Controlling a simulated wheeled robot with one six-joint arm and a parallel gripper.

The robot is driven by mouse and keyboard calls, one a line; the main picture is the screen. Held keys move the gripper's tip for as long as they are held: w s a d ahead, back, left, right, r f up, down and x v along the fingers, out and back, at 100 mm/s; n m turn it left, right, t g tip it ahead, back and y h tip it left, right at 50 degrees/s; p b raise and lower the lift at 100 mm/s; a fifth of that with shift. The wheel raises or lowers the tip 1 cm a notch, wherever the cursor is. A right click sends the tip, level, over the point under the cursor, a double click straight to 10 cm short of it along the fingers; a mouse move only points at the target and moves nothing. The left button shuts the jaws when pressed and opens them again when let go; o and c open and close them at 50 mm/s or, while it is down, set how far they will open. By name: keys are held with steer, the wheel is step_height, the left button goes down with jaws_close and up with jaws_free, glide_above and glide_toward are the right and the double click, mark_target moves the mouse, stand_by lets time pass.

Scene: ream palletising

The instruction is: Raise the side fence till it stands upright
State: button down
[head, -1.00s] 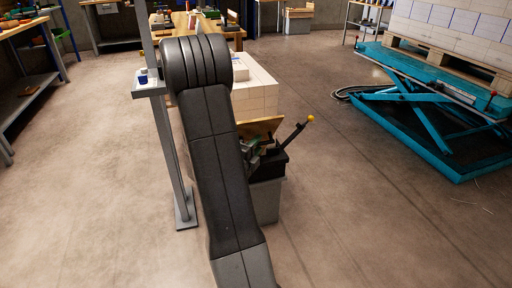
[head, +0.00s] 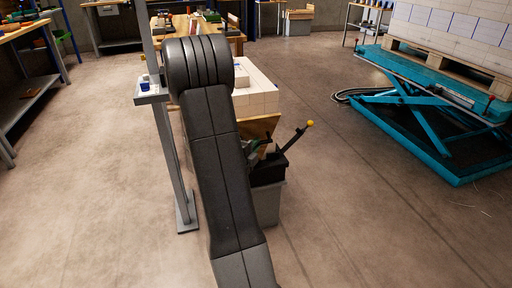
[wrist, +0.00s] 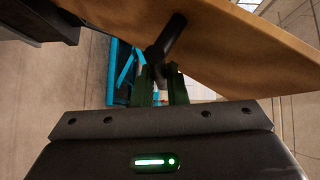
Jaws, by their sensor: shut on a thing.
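The side fence is a tan wooden board (head: 262,126) beside the black-topped grey stand (head: 268,203) in the head view. It stands at a slant, partly hidden by my arm. In the wrist view the fence (wrist: 235,45) crosses the upper right as a sloping board, with a black handle (wrist: 172,36) sticking out of it. My gripper (wrist: 161,74) has green fingers, one on each side of the handle, shut on it. In the head view my gripper (head: 252,148) is mostly hidden behind my arm.
A stack of pale reams (head: 257,92) is behind the fence. A grey post (head: 172,150) with a small tray stands close left. A teal lift table (head: 440,120) carries a loaded pallet at right. Floor between is clear.

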steer(key=w+a+r+n+g+p, duration=0.1)
steer(key=w+r+p, duration=0.1)
steer(key=w+p, duration=0.2)
steer(key=w+a+r+g+p, duration=0.1)
steer(key=w+a+r+p, duration=0.1)
steer(key=w+p, duration=0.3)
steer(key=w+a+r+n+g+p, duration=0.1)
steer(key=w+r+p, duration=0.1)
steer(key=w+p, duration=0.2)
steer(key=shift+w+a+r+n+y+p, duration=0.2)
steer(key=shift+n+y+p, duration=0.15)
steer(key=shift+p, duration=0.4)
steer(key=shift+r, duration=0.15)
steer(key=c, duration=1.5)
jaws_free()
steer(key=shift+w, duration=0.2)
steer(key=shift+o, duration=0.2)
steer(key=shift+s+a+f, duration=0.1)
steer(key=shift+s+f, duration=0.1)
steer(key=v, duration=1.3)
steer(key=shift+s+a+r, duration=0.15)
steer(key=shift+r, duration=0.15)
